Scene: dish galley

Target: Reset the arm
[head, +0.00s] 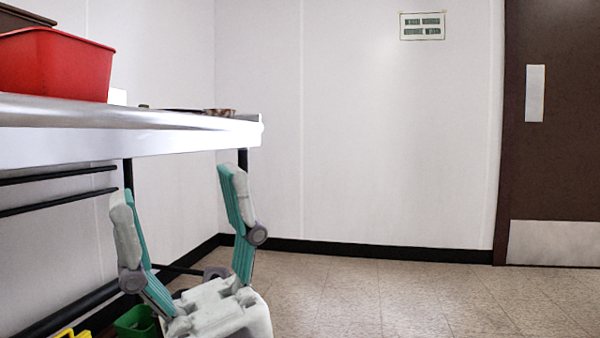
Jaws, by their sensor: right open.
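My right gripper (183,218) stands in the lower left of the head view, its two grey and teal fingers pointing up and spread apart. Nothing is between the fingers. It is in front of the metal counter (190,143), with its fingertips below the counter's edge in the picture. My left gripper is not in the head view.
A red bin (55,65) sits on the counter at the left, with a small brown bowl-like item (219,112) near its far end. A green container (136,322) and something yellow are low at the left. The tiled floor (400,300) towards the brown door (555,130) is clear.

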